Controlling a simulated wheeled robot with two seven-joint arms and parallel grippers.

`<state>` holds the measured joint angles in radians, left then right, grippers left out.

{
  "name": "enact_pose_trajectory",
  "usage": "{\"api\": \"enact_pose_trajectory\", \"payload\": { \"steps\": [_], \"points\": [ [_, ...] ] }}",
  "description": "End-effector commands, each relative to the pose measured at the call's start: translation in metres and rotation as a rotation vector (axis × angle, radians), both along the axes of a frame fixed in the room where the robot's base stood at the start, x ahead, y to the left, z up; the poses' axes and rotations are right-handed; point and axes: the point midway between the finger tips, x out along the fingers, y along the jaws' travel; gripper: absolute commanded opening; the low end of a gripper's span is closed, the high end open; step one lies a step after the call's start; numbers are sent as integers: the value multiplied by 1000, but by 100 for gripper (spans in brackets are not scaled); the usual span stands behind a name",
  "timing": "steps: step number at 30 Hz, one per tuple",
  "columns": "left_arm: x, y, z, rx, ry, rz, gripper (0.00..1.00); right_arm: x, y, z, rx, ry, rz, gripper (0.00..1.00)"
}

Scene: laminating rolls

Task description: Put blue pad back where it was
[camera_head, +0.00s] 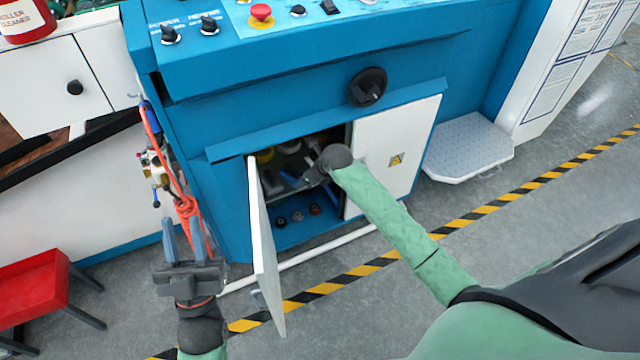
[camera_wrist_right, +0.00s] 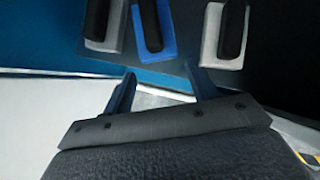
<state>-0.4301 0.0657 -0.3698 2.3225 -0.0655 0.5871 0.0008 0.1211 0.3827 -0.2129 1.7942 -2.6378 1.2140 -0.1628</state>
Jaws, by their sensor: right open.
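In the right wrist view the blue pad (camera_wrist_right: 166,45) with a black handle sits between two grey pads, a left one (camera_wrist_right: 107,45) and a right one (camera_wrist_right: 211,42), on a dark surface. My right gripper (camera_wrist_right: 160,87) is open and empty, its fingertips short of the pads and apart from them. In the head view my right arm reaches into the open cabinet (camera_head: 290,160), and its hand partly hides the inside. I cannot clearly tell the pads apart there. My left gripper (camera_head: 183,238) is open and empty, fingers up, left of the cabinet door.
The white left door (camera_head: 262,245) stands swung out between my arms; the right door (camera_head: 392,155) is shut. Several small round knobs (camera_head: 298,215) show low in the cabinet. An orange coiled hose (camera_head: 186,207) hangs at left. A red stool (camera_head: 30,290) stands at lower left.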

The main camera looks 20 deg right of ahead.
Motion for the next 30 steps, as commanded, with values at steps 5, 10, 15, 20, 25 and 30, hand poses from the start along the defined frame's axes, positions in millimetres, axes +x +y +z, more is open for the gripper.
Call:
{"api": "enact_pose_trajectory", "payload": {
  "steps": [5, 10, 15, 20, 25, 30],
  "points": [
    [13, -5, -26, 25, 100, -5, 31, -27, -12, 0, -1, 2, 1, 58],
    [19, -7, -40, 37, 150, -7, 31, -41, -19, 0, 0, 1, 0, 58],
    [21, -8, -45, 42, 169, -9, 31, -45, -21, 0, 2, 0, 0, 58],
    [21, -8, -46, 42, 170, -9, 31, -45, -21, 0, 2, 0, 0, 58],
    [21, -8, -46, 43, 169, -9, 31, -45, -21, 0, 1, 1, 0, 58],
    [21, -7, -44, 41, 166, -8, 31, -45, -21, 0, 1, 1, 0, 58]
  ]
}}
